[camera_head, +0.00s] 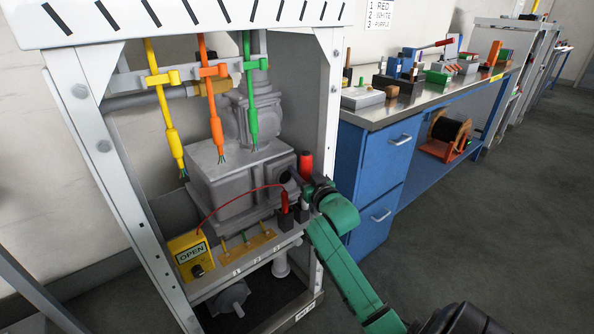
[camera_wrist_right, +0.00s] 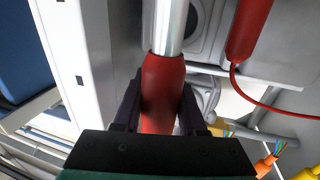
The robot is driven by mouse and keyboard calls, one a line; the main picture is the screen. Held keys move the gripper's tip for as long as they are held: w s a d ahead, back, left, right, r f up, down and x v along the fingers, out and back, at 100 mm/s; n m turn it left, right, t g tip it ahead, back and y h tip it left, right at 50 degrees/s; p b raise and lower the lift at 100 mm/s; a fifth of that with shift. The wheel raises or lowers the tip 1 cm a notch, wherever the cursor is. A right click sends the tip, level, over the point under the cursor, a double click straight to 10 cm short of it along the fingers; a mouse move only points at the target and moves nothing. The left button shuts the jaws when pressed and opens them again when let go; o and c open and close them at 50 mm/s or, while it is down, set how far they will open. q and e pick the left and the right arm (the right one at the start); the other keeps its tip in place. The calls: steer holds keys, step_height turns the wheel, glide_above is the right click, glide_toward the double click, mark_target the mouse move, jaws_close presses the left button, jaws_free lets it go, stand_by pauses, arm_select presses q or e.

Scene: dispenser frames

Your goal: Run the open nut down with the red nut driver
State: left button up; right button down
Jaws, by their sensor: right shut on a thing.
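The red nut driver (camera_head: 305,164) stands roughly upright at the right side of the cabinet. My right gripper (camera_head: 307,184) is shut on its red handle, which also shows between the fingers in the right wrist view (camera_wrist_right: 162,85), with the bright metal shaft (camera_wrist_right: 172,25) beyond. The driver's tip is hidden. A yellow box (camera_head: 191,255) reads OPEN; a red lead runs from it to a red probe (camera_head: 285,202) left of the driver. A brown terminal strip (camera_head: 246,244) carries several small posts; its nuts are too small to tell apart. My left gripper is not in view.
Yellow (camera_head: 170,135), orange (camera_head: 214,125) and green (camera_head: 250,110) cables hang above the grey machine housing (camera_head: 225,180). The cabinet's white right post (camera_head: 328,110) stands close to my gripper. A blue workbench (camera_head: 375,170) with tools stands at right.

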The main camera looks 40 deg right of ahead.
steer(key=p+v, duration=0.1)
steer(key=v, duration=1.4)
steer(key=w+a+n+y, duration=0.1)
steer(key=w+a+y, duration=0.1)
steer(key=w, duration=0.3)
steer(key=w+a+n+y, duration=0.1)
steer(key=w+a+y, duration=0.1)
steer(key=w+a, duration=0.2)
steer(key=w+a+r+n+y, duration=0.1)
steer(key=w+a+n+y, duration=0.1)
steer(key=w, duration=0.6)
steer(key=shift+w+a+t+p, duration=0.1)
steer(key=shift+a+t+p, duration=0.25)
steer(key=shift+a, duration=0.25)
steer(key=shift+w, duration=0.25)
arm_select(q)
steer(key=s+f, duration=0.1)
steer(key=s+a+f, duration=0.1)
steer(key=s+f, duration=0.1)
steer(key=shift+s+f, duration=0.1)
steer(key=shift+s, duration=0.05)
arm_select(e)
steer(key=shift+a, duration=0.1)
arm_select(q)
steer(key=shift+p, duration=0.3)
